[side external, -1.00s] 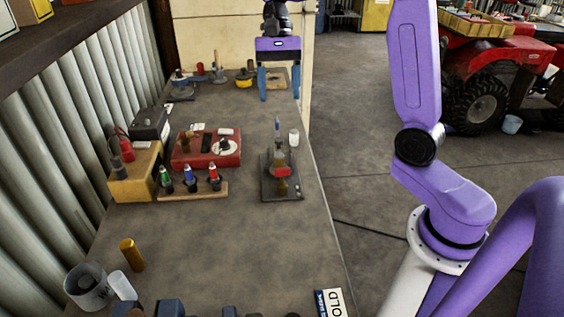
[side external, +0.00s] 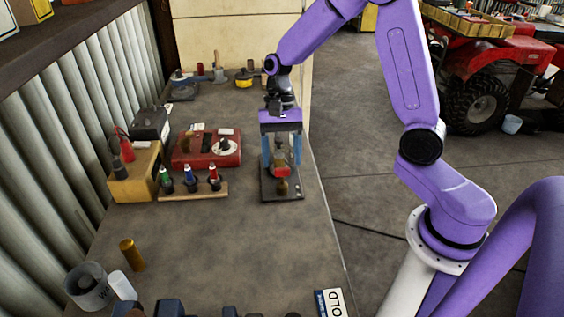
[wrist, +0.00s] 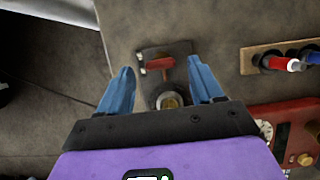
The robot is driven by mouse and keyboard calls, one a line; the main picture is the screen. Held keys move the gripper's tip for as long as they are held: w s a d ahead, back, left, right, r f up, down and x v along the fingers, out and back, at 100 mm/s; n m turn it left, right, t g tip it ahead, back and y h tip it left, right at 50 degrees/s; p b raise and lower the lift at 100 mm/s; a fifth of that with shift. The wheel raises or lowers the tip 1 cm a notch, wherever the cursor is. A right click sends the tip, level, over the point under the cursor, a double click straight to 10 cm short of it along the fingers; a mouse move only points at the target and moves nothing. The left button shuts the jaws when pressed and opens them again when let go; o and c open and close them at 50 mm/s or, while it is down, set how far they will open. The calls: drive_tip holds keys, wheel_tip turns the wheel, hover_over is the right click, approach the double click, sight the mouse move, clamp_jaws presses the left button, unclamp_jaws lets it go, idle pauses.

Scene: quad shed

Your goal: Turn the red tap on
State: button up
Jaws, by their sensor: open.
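The red tap (side external: 282,172) is a small red handle on a brass fitting, mounted on a dark base plate (side external: 268,194) near the bench's right edge. In the wrist view the red handle (wrist: 160,65) lies level with the gap between my fingertips. My gripper (side external: 283,164) is open, pointing down, with one blue finger on each side of the tap's upright in the side view. In the wrist view my gripper (wrist: 160,67) holds nothing. Whether a finger touches the handle cannot be told. My gripper partly hides the tap's upper part.
A red box with a white dial (side external: 207,149) and a wooden rack (side external: 192,191) with green, blue and red-topped pieces stand left of the tap. A brass cylinder (side external: 132,254) and a grey cup (side external: 88,285) stand at the front left.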

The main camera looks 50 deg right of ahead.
sight(282, 176)
drive_tip(key=shift+x, duration=1.15)
drive_tip(key=c, duration=1.1)
drive_tip(key=shift+o, duration=0.2)
